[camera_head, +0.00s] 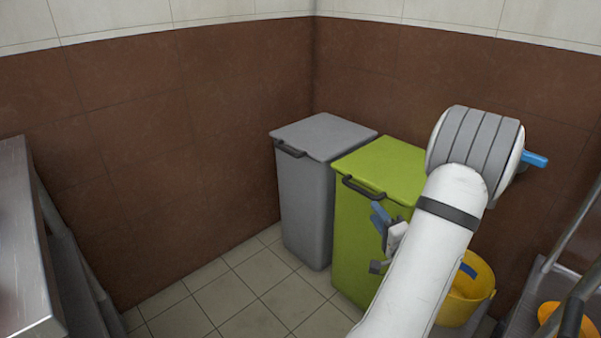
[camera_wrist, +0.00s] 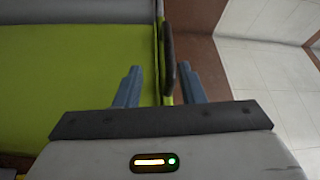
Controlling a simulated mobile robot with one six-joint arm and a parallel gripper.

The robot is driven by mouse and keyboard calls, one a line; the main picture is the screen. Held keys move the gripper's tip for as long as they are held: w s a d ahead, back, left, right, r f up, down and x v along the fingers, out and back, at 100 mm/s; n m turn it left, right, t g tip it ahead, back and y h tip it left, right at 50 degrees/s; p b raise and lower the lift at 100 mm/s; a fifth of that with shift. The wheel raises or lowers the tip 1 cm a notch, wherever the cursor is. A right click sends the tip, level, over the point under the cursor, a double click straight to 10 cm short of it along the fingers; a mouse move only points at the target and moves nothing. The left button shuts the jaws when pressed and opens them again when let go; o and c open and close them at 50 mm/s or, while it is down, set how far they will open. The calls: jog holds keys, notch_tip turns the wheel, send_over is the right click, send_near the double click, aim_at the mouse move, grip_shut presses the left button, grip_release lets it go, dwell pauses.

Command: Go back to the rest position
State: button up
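My gripper (camera_wrist: 161,88) shows in the wrist view with its two blue fingers apart and nothing between them. In the head view my gripper (camera_head: 380,220) is partly hidden behind my white arm and is in front of the green bin (camera_head: 378,166). The bin's dark handle (camera_wrist: 169,58) lies beyond the fingertips, near the right finger. I cannot tell whether the finger touches it. The lid looks shut.
A grey bin (camera_head: 326,136) with a shut lid stands left of the green bin. A yellow bucket (camera_head: 468,297) stands to the right, partly behind my arm. Tiled floor (camera_head: 240,290) is clear before the bins.

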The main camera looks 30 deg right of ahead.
jog(key=w+a+r+n+g+y+p, duration=0.25)
jog(key=a+r+y+p, duration=0.35)
jog(key=a, duration=0.3)
jog(key=w+a+r+n+g+y+p, duration=0.1)
jog(key=w+a+r+n+y+p, duration=0.35)
jog(key=a+r, duration=0.4)
jog(key=s+a+r+n+g+y+p, duration=0.1)
jog(key=a+r+n+g+y+p, duration=0.1)
jog(key=a+r+g+p, duration=0.35)
jog(key=s+a+r+n+g+y+p, duration=0.2)
jog(key=a, duration=0.6)
jog(key=s+a+r+n+g+h+p, duration=0.3)
jog(key=s+a+r+g+p, duration=0.15)
jog(key=r+p, duration=0.25)
jog(key=s+a+r+n+g+h+p, duration=0.35)
jog(key=s+r+p, duration=0.25)
jog(key=r+p, duration=0.2)
notch_tip(320, 180, up, 8)
jog(key=d+t+h+p, duration=0.1)
jog(key=t+h+p, duration=0.2)
jog(key=h+p, duration=0.1)
jog(key=shift+d+r+n+p, duration=0.25)
jog(key=shift+n+p, duration=0.2)
jog(key=shift+p, duration=0.4)
